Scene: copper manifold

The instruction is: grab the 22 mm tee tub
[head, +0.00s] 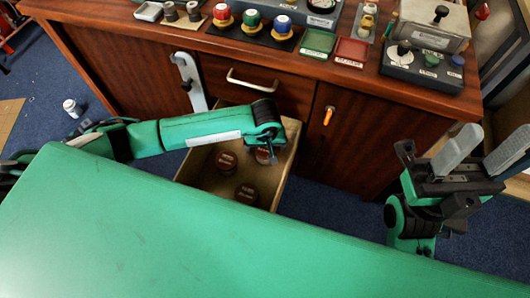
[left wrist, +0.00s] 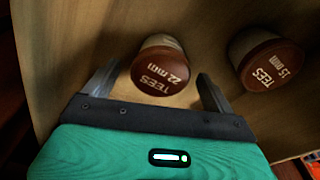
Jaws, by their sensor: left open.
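The 22 mm tee tub (left wrist: 160,72) is a pale tub with a brown lid reading "TEES 22 mm", on the drawer floor. In the head view it appears to be the tub (head: 264,156) partly hidden under my left wrist. My left gripper (left wrist: 158,78) is open, with one finger on each side of this tub; I cannot tell whether they touch it. In the head view the left gripper (head: 268,138) points down into the drawer, its fingers mostly hidden. My right gripper (head: 482,152) is open and empty, held up at the far right.
The open drawer (head: 288,178) also holds a 15 mm tee tub (left wrist: 268,60), right of the 22 mm one in the wrist view, and a third tub (head: 246,193) nearer me. Its walls stand close around. The counter above carries trays (head: 318,42) and knobs. A green surface (head: 160,230) fills the foreground.

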